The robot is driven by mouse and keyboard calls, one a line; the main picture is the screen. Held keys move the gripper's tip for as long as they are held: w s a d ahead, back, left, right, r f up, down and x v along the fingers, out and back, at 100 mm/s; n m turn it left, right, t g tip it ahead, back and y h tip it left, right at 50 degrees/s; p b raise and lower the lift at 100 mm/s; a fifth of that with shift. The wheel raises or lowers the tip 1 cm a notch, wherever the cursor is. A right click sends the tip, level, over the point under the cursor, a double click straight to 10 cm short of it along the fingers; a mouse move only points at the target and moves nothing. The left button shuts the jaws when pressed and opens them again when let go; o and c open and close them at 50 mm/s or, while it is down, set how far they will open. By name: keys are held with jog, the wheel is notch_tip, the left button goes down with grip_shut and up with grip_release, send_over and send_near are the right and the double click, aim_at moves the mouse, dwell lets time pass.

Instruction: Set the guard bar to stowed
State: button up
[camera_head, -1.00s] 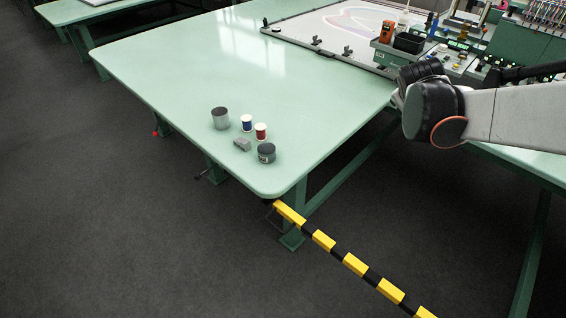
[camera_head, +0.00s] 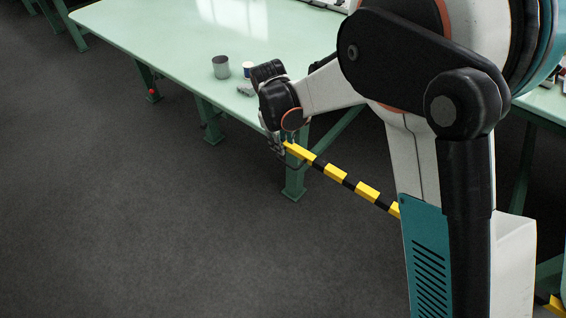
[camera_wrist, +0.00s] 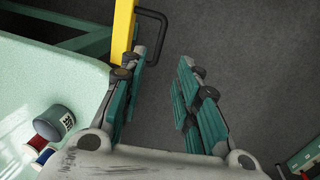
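The guard bar (camera_head: 362,190) is a yellow-and-black striped bar. It runs out level from near the table's front corner toward the lower right, partly hidden behind my arm. In the wrist view its yellow end (camera_wrist: 123,28) stands at the upper left, with a black loop handle (camera_wrist: 163,20) on its side. My gripper (camera_head: 275,145) is at the bar's table end in the head view. In the wrist view my gripper (camera_wrist: 160,72) is open, with nothing between its fingers. The left finger overlaps the bar's edge in the picture, just short of the handle; contact cannot be told.
The pale green table (camera_head: 150,30) lies alongside; its edge is left of my gripper in the wrist view. A grey cup (camera_head: 221,67), a spool (camera_head: 249,69) and a tin (camera_wrist: 54,122) stand near the corner. Dark floor (camera_head: 130,210) is clear.

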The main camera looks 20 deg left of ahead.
aim_at(286, 163)
jog(key=f+b, duration=0.1)
jog(key=f, duration=0.2)
jog(key=w+f+b, duration=0.1)
jog(key=f, duration=0.3)
jog(key=w+f+b, duration=0.1)
jog(key=f+b, duration=0.1)
jog(key=f, duration=0.2)
jog(key=shift+d+f, duration=0.2)
jog(key=shift+d, duration=0.2)
grip_shut()
